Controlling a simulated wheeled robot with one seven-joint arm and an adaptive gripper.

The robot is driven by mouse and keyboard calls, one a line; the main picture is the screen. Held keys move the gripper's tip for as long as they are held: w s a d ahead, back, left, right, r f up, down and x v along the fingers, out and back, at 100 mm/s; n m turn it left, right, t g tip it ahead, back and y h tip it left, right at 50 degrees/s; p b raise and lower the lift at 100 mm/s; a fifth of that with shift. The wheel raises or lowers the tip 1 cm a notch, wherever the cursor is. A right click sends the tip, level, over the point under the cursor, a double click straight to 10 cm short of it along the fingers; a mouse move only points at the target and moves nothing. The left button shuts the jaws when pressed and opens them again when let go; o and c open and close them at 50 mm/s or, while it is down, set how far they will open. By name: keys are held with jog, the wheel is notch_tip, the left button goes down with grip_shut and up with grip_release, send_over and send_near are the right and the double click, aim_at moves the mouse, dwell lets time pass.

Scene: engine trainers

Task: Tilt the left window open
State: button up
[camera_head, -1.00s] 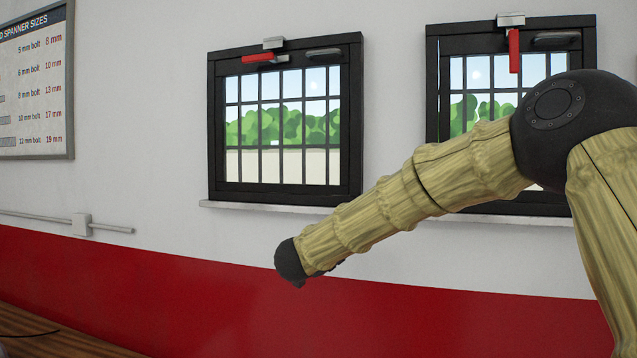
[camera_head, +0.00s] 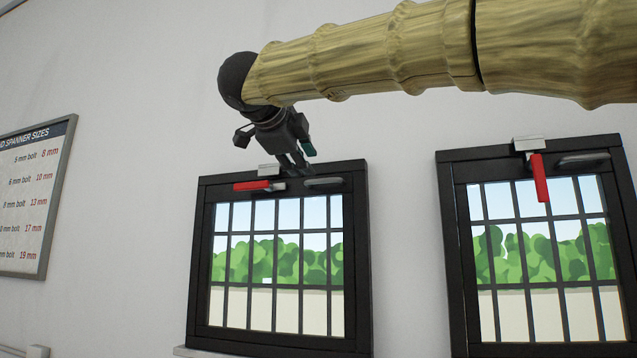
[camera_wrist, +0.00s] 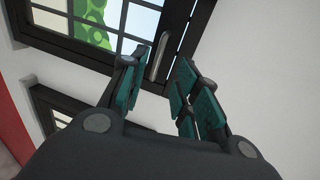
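The left window (camera_head: 197,270) has a black frame, appears closed, and shows trees through its barred glass. Its red lever (camera_head: 251,185) lies level at the top, by a pale latch block (camera_head: 269,170). A grey grab handle (camera_head: 323,183) is to the right of the lever. My gripper (camera_head: 300,170) hangs over the window's top edge, just left of the grab handle in the picture. In the wrist view my gripper (camera_wrist: 164,58) has its fingers apart. The grab handle (camera_wrist: 159,52) shows beyond the gap between the fingertips; I cannot tell whether they touch it.
A similar window (camera_head: 452,265) is to the right, its red lever (camera_head: 540,178) hanging down. A spanner-size board (camera_head: 30,215) is on the wall at the left. The white wall between the windows is clear. Another dark-framed window (camera_wrist: 50,95) shows low in the wrist view.

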aim_at(318, 181)
jog(key=p+x, duration=0.1)
jog(key=x, duration=0.2)
jog(key=p+x, duration=0.1)
jog(key=x, duration=0.3)
jog(key=p+x, duration=0.2)
jog(key=x, duration=0.1)
jog(key=shift+w+d, duration=0.2)
jog(key=shift+d, duration=0.2)
jog(key=shift+c, duration=0.4)
grip_shut()
jog(key=shift+f, duration=0.1)
